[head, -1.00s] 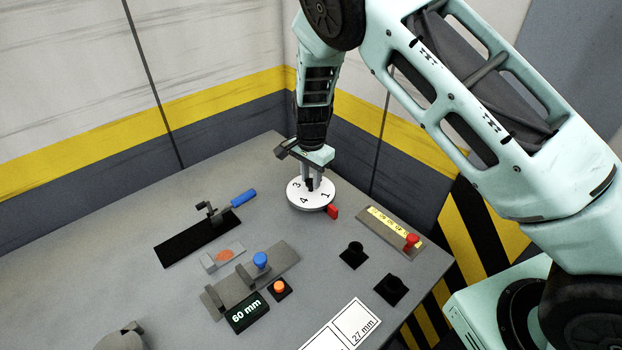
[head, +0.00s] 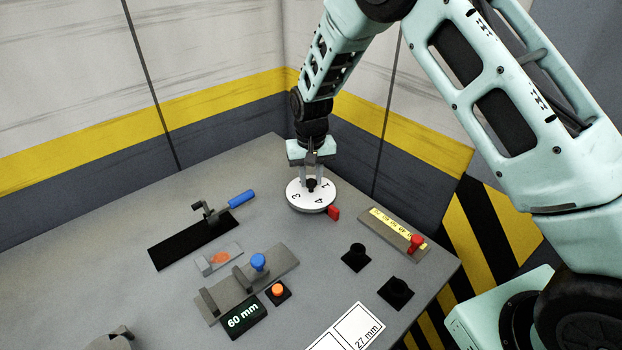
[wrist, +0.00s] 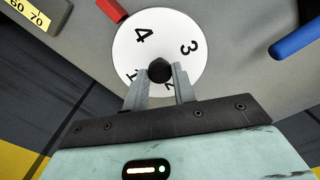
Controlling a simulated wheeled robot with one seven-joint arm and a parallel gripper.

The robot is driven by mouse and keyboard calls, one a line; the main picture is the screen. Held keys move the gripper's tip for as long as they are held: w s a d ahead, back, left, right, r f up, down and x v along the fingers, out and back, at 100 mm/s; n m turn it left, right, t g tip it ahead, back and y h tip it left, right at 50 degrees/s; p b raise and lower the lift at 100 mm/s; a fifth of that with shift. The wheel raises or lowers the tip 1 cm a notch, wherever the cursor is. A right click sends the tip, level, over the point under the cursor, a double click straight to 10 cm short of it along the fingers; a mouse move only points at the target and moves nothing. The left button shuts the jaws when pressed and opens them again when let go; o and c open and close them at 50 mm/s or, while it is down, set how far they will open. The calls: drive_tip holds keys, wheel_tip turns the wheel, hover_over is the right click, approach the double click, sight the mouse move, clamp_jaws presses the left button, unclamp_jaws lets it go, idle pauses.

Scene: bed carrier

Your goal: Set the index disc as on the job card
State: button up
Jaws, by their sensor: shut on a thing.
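The index disc (head: 300,203) is a white round plate with black numerals, lying on the grey bench near the back corner. My gripper (head: 312,186) points down over it, its fingers shut on the dark knob at the disc's middle. The wrist view shows the knob (wrist: 160,70) between the two fingers. A red pointer (head: 333,213) sits at the disc's rim; the 4 is the numeral closest to it, a little off to one side. The job card (head: 345,330) is white and cut off at the bottom; only "27 mm" reads on it.
A yellow scale with a red knob (head: 415,243) stands right of the disc. A blue-handled clamp (head: 241,198) is at left. A slide with a blue knob (head: 258,262), an orange button (head: 278,291), a "60 mm" display (head: 243,318) and two black knobs (head: 355,257) are in front.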

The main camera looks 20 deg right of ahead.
sight(311, 181)
drive_tip(key=n, duration=0.4)
drive_tip(key=shift+n+b, duration=0.3)
drive_tip(key=shift+b, duration=0.1)
drive_tip(key=shift+r+n, duration=0.1)
drive_tip(key=shift+n, duration=1.8)
drive_tip(key=o, duration=1)
wheel_tip(311, 181, up, 17)
drive_tip(key=b, duration=0.2)
drive_tip(key=shift+r+b, duration=0.15)
drive_tip(key=shift+b, duration=0.25)
